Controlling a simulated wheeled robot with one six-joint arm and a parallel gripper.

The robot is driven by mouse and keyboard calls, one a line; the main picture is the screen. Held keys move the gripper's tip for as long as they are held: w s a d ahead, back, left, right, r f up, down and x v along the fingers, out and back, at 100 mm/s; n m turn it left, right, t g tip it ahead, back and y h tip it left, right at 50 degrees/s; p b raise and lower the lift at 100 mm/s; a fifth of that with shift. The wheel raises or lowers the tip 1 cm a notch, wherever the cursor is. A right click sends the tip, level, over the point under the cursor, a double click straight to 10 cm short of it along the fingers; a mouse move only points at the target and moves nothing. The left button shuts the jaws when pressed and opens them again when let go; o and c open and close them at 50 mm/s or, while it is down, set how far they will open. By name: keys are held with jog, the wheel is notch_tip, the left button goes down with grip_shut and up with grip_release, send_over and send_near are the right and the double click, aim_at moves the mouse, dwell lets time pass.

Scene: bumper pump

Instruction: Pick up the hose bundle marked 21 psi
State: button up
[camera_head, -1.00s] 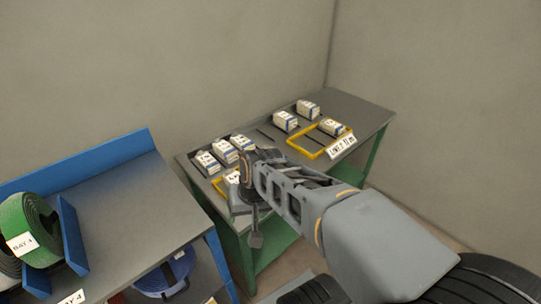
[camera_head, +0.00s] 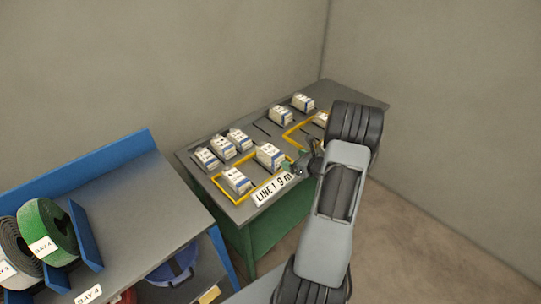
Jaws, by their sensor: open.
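Farther back are two blocks (camera_head: 281,114) (camera_head: 303,103) and a partly hidden one (camera_head: 322,119). My gripper (camera_head: 304,163) is open, just right of the near frame; its fingers show poorly.
A sign (camera_head: 273,188) reading "LINE 1 9 m" is on the table's front edge. A second yellow frame (camera_head: 291,133) is partly behind my arm. At left, a blue-edged shelf (camera_head: 125,205) holds green (camera_head: 48,230) and grey coils. A blue item (camera_head: 172,270) lies below.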

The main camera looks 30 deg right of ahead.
aim_at(275, 153)
jog(key=p+x, duration=0.1)
jog(key=x, duration=0.6)
jog(key=shift+p+x, duration=0.95)
jog(key=shift+x, duration=1.55)
jog(key=shift+s+d, duration=0.1)
jog(key=shift+c, duration=0.3)
jog(key=c, duration=1.2)
jog(key=shift+c, duration=0.4)
jog(key=shift+r, duration=0.15)
